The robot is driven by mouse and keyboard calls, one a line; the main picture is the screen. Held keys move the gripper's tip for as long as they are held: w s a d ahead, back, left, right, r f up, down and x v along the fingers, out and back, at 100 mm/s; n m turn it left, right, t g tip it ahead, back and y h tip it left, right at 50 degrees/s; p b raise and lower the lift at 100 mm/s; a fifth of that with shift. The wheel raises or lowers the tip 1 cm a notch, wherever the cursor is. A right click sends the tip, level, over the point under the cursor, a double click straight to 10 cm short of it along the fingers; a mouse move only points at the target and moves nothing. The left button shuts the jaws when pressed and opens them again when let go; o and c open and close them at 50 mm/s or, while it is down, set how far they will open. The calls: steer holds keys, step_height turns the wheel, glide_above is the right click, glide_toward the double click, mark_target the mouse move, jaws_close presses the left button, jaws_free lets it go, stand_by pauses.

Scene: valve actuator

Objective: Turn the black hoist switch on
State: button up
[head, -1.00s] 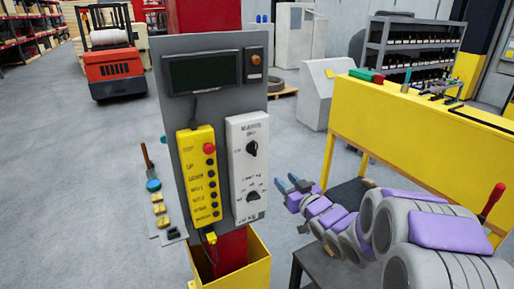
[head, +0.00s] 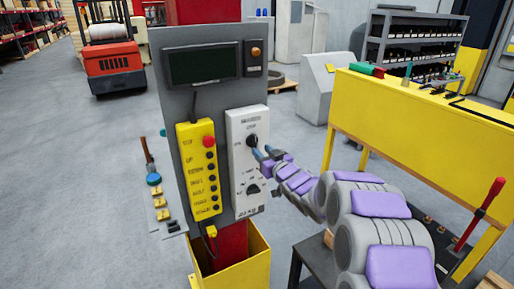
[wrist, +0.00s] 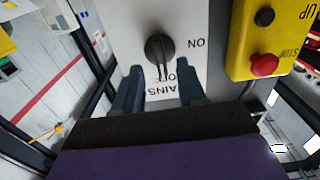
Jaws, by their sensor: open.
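A white switch panel (head: 240,170) is fixed to the grey board and carries an upper black rotary switch (head: 251,140) and a lower black knob (head: 253,189). My gripper (head: 264,153) is just right of and below the upper switch in the head view. In the wrist view the black switch (wrist: 160,50) lies just ahead of my gripper (wrist: 160,85), whose two blue fingers stand open on either side of its pointer end. "ON" is readable beside the switch. Other lettering between the fingers is partly hidden. Contact cannot be told.
A yellow pendant control (head: 198,170) with a red button is left of the panel. A dark screen (head: 203,64) sits above. A yellow bin (head: 255,255) stands below. A yellow workbench (head: 420,115) is to the right.

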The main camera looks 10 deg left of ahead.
mark_target(255, 145)
steer(key=shift+x, duration=2.35)
steer(key=shift+c, duration=0.3)
jaws_close()
